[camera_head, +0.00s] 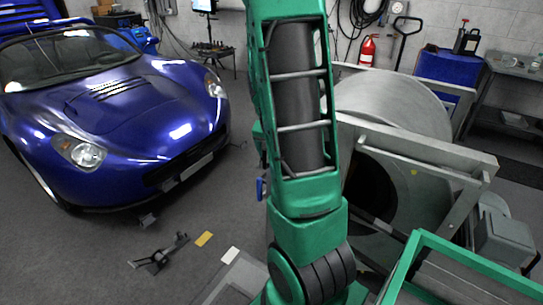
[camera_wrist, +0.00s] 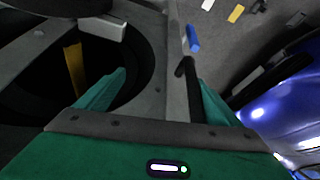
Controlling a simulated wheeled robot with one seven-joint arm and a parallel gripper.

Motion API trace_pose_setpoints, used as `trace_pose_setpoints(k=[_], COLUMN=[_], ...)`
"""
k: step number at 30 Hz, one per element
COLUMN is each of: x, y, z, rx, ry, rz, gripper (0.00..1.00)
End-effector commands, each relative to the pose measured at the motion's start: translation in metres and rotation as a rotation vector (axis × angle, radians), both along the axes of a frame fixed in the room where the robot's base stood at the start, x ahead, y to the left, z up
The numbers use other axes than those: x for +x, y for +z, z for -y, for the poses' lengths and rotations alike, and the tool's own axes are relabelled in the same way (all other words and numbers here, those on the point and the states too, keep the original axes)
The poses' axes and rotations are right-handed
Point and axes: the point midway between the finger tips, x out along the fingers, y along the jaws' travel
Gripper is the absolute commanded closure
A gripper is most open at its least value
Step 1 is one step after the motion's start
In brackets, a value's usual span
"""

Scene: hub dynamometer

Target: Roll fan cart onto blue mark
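The fan cart (camera_head: 395,105) is a large grey drum in a grey metal frame, right of my arm in the head view. Its dark round opening shows in the wrist view (camera_wrist: 125,65). My gripper (camera_wrist: 162,76) is open, its green fingers spread beside the grey frame. A dark bent bar (camera_wrist: 188,85) shows between the fingers, nearer the right one; I cannot tell if they touch. A small blue piece (camera_wrist: 193,38) lies beyond it and shows left of my arm (camera_head: 261,188); I cannot tell if it is the mark or a grip. My arm hides my gripper in the head view.
A blue car (camera_head: 120,100) stands on the left. A yellow mark (camera_head: 204,239) and a white mark (camera_head: 230,255) lie on the grey floor beside a dark metal stand (camera_head: 160,253). A fire extinguisher (camera_head: 367,50) is at the back wall. Floor between car and arm is mostly clear.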

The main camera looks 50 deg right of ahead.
Motion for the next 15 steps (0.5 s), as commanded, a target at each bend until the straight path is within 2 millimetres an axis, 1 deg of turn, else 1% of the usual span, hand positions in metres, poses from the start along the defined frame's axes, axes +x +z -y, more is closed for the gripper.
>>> trace_pose_setpoints(k=[1, 5, 11, 15], x=[-0.0089, -0.0089, -0.0079, -0.0071], y=[0.0000, 0.0000, 0.0001, 0.0001], z=[0.0046, 0.0046, 0.0042, 0.0039], rx=[-0.003, -0.003, -0.004, -0.005], ry=[-0.019, -0.019, -0.019, -0.017], rz=[-0.010, -0.010, -0.010, -0.009], gripper=[0.31, 0.34, 0.51, 0.66])
